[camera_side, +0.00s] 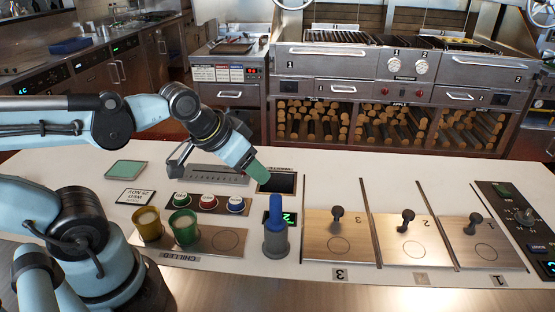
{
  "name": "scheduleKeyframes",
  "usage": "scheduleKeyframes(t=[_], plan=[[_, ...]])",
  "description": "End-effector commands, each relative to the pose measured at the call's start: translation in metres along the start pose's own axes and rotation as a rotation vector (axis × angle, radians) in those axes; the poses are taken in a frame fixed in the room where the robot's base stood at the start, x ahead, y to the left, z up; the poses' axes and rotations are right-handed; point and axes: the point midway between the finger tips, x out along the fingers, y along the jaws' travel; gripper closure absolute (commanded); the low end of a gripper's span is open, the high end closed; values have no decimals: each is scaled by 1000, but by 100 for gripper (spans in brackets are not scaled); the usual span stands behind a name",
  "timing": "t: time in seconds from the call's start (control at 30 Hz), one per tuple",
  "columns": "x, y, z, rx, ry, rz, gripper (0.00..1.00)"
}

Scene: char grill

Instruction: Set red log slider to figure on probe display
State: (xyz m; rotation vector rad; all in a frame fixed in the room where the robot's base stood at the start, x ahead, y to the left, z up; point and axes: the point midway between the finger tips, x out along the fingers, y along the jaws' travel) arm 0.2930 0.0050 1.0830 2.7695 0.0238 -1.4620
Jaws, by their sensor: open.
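My gripper (256,169) has green fingertips and hangs above the counter, just over the left edge of a dark panel (280,184). It is open, with nothing visibly held. A grey strip with scale marks (205,175) lies left of it, partly hidden behind my gripper and wrist. I cannot make out a red slider on it. A blue-topped probe-like handle (275,210) stands upright in a grey holder (275,241). A small display with a green figure (290,218) is beside it, partly covered and seen upside down; I cannot read it surely.
Green, red and blue round buttons (208,202) sit behind yellow (149,224) and green (184,228) cups. Metal plates with black knobs (337,236) fill the right. A dark control panel (522,220) is at far right. White counter (330,168) is clear behind the plates.

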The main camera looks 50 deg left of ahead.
Motion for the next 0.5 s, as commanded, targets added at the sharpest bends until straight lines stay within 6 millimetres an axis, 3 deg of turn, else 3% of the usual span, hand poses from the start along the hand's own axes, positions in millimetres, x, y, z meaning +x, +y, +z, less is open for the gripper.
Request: scheduleKeyframes(t=[0.27,0.5], plan=[[2,-41,-40,-131,-167,-65,49],[16,-91,-68,-272,-338,-113,49]])
